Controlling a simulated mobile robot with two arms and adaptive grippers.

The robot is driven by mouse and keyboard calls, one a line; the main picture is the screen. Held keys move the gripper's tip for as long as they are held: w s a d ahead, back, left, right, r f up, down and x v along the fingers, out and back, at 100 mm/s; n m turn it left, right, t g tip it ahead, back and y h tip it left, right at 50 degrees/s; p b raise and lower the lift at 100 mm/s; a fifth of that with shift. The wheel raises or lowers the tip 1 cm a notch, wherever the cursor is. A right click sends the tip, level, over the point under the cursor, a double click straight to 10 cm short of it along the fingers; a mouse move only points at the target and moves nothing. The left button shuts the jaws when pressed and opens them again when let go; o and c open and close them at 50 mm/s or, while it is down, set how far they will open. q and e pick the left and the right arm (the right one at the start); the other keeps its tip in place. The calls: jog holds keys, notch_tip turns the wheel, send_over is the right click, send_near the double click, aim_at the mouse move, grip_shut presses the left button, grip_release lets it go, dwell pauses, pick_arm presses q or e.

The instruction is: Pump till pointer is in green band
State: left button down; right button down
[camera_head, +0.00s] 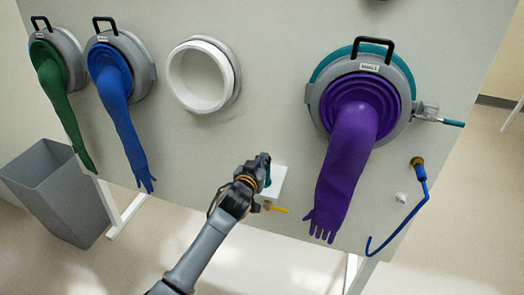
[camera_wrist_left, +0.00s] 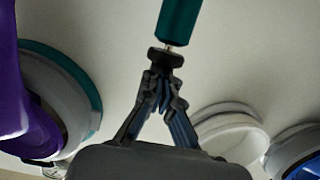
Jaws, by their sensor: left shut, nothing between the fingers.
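My left gripper (camera_head: 263,160) is in front of the wall panel, right of its middle. It also shows in the left wrist view (camera_wrist_left: 168,68), its fingers together and empty. Just beyond the fingertips is a teal cylinder (camera_wrist_left: 181,18) with a dark collar (camera_wrist_left: 165,57), apparently part of the pump; I cannot tell whether they touch. In the head view a small teal part (camera_head: 267,180) shows beside the gripper, before a white plate (camera_head: 280,183). A yellow lever (camera_head: 275,208) sticks out below. No pointer or green band can be made out. My right gripper is not in view.
A purple glove (camera_head: 343,170) hangs from a port on the right, with a teal-handled latch (camera_head: 449,122) beside it. An empty white port (camera_head: 201,77), blue glove (camera_head: 122,115), green glove (camera_head: 58,100) and grey bin (camera_head: 62,200) are left.

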pick_arm(q)
jog(key=shift+s+f, duration=0.1)
jog(key=shift+f, duration=0.2)
